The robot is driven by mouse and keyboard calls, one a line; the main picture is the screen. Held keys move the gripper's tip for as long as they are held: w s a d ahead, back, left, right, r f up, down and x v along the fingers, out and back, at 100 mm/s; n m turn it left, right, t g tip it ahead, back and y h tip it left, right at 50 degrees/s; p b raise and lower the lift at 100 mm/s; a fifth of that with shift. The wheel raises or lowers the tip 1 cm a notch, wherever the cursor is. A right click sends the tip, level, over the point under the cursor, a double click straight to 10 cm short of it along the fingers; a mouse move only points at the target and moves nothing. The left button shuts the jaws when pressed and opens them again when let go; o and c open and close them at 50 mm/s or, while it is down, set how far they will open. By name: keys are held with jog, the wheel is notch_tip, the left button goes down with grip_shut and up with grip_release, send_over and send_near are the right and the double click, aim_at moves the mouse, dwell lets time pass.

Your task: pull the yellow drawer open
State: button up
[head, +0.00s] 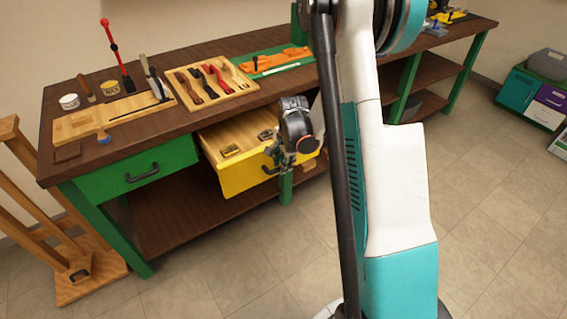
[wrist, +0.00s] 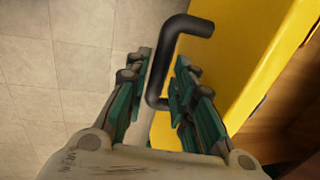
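The yellow drawer (head: 244,178) sticks out from under the workbench top in the head view, with its wooden inside and a few small items showing. Its yellow front (wrist: 250,50) fills the upper right of the wrist view. The black handle (wrist: 162,65) is a bent bar on that front. My gripper (wrist: 162,75) is at the handle, with one finger on each side of the bar. The fingers are apart, and yellow shows between the bar and the right finger. In the head view my gripper (head: 283,155) hides part of the drawer front and handle.
A green drawer (head: 140,172) is shut at the left of the workbench (head: 225,45). Tools, a wooden tray (head: 210,85) and jars stand on top. A wooden stand (head: 85,275) is at the left. The floor (head: 240,265) in front is clear.

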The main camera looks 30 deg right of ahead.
notch_tip(320, 180, up, 12)
jog(key=s, duration=0.2)
dwell(0.4)
jog(key=shift+s+f, duration=0.1)
